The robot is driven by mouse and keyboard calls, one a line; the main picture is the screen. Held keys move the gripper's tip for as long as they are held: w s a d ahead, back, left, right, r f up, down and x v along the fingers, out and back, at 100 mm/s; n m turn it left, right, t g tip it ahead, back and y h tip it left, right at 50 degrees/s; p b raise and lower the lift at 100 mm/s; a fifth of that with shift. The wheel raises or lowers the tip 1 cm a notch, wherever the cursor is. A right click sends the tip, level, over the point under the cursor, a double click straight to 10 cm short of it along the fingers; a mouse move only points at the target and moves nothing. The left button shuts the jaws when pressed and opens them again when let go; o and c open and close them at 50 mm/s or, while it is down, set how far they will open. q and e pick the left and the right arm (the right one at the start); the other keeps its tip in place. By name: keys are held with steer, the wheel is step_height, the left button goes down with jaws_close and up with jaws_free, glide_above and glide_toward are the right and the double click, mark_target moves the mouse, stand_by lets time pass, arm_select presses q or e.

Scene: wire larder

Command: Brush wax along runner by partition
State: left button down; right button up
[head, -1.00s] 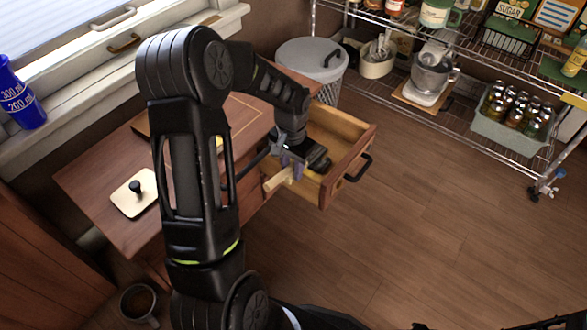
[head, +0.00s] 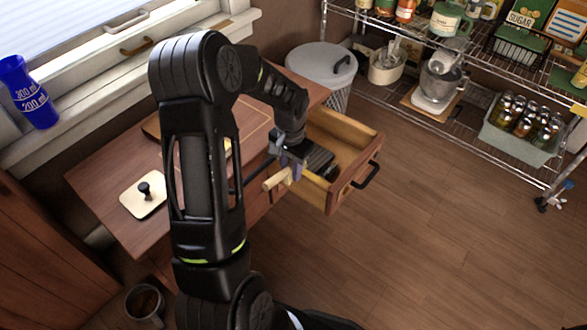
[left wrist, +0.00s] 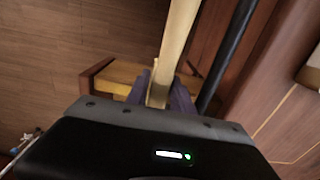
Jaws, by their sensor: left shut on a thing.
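My left gripper (head: 290,167) is shut on a pale wooden bar (head: 275,181), which looks like the handle of the brush. It is at the near left side of the open drawer (head: 358,170). In the left wrist view the bar (left wrist: 178,35) stands between the two purple-grey fingers and runs up out of the picture. The bristle end cannot be made out. The drawer (left wrist: 126,74) also shows behind the fingers. My arm and gripper hide part of the drawer's inside, and I cannot make out the runner or the partition. My right gripper is not in view.
The wooden desk (head: 105,185) carries a cream plate with a black knob (head: 143,194). A lidded bin (head: 322,66) stands behind the drawer. The wire shelf (head: 480,110) holds jars and a mixer. A mug (head: 143,304) is at lower left. The floor on the right is clear.

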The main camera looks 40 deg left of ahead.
arm_select(q)
steer(key=shift+d, duration=0.1)
steer(key=shift+d+f, duration=0.1)
steer(key=shift+d, duration=2.4)
steer(key=shift+w, duration=0.1)
steer(key=shift+d, duration=0.1)
